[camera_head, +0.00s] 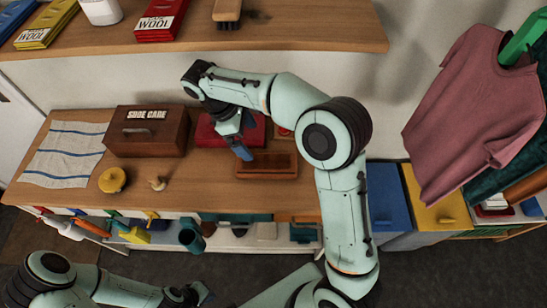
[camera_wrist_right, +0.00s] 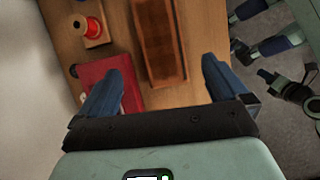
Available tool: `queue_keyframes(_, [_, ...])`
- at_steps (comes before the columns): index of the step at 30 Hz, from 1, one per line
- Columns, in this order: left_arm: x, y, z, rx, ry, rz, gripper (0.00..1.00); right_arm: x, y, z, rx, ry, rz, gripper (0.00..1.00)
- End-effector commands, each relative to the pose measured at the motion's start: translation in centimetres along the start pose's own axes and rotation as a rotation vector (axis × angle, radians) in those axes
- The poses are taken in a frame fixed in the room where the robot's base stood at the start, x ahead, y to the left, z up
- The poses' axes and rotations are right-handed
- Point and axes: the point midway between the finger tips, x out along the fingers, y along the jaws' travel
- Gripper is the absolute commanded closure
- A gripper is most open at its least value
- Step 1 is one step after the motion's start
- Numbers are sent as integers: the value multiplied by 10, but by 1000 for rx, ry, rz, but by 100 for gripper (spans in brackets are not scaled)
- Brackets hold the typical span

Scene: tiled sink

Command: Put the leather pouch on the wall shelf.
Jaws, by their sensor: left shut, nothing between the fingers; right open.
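No item is clearly recognizable as the leather pouch. A dark red flat item (camera_head: 209,131) lies at the back of the bench, partly hidden by my right arm, and it shows beside the left finger in the right wrist view (camera_wrist_right: 100,72). The wall shelf (camera_head: 315,30) runs across the top. My right gripper (camera_head: 243,143) is open and empty above the bench, between the red item and a brown wooden tray (camera_head: 266,173). In the right wrist view the tray (camera_wrist_right: 160,45) lies beyond the fingertips. My left gripper (camera_head: 196,294) is shut and empty, low at the front, away from the bench.
The shelf holds a yellow pack (camera_head: 46,24), a red pack (camera_head: 161,20), a white container (camera_head: 101,11) and a brush (camera_head: 227,12); its right part is bare. A shoe care box (camera_head: 147,131), striped cloth (camera_head: 66,154) and yellow round item (camera_head: 112,180) occupy the bench's left.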

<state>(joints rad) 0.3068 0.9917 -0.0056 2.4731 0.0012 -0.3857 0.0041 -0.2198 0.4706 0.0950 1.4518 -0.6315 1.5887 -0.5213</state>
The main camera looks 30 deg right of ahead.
Motion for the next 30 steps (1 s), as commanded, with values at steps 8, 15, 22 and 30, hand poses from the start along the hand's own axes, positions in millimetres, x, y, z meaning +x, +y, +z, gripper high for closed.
queue_keyframes(8, [13, -9, 10, -6, -13, -5, 100, 41, -2, -2, -45, -14, 6, 0])
queue_keyframes(15, [20, -13, 15, -8, -20, -7, 100, 76, -1, -2, -41, -9, 7, 0])
queue_keyframes(22, [22, -14, 16, -8, -21, -7, 100, 93, 0, -4, -41, -10, 7, 0])
queue_keyframes(30, [25, -16, 18, -9, -24, -9, 100, 130, 1, -7, -40, -9, 7, 0])
